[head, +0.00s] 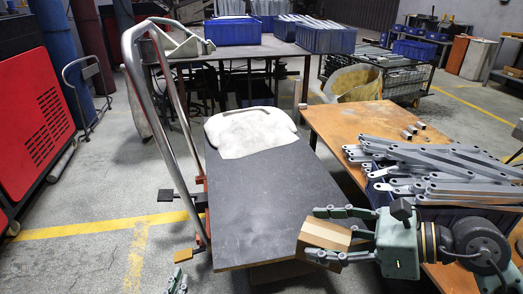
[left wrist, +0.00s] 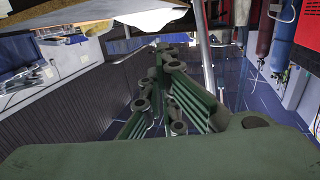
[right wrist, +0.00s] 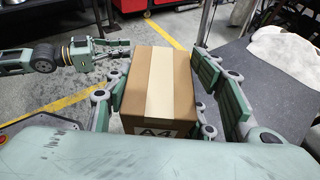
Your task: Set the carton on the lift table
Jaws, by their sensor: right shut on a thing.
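The carton (head: 325,235) is a brown box with a pale tape strip. In the right wrist view the carton (right wrist: 160,85) shows an A4 label on its near face. My right gripper (head: 322,234) is shut on it, with fingers on both sides. The lift table (head: 255,190) has a dark flat top and a bent metal handle. The carton is at its near right corner; whether it touches the top is unclear. My left gripper (head: 178,282) is empty, low at the bottom edge; its fingers converge in the left wrist view (left wrist: 165,60).
A crumpled white cloth (head: 250,132) lies on the far end of the lift table. An orange-topped bench (head: 345,125) stands to the right, with a blue crate heaped with galvanized brackets (head: 430,165). A table with blue bins (head: 232,31) stands behind. Open floor (head: 90,255) lies left.

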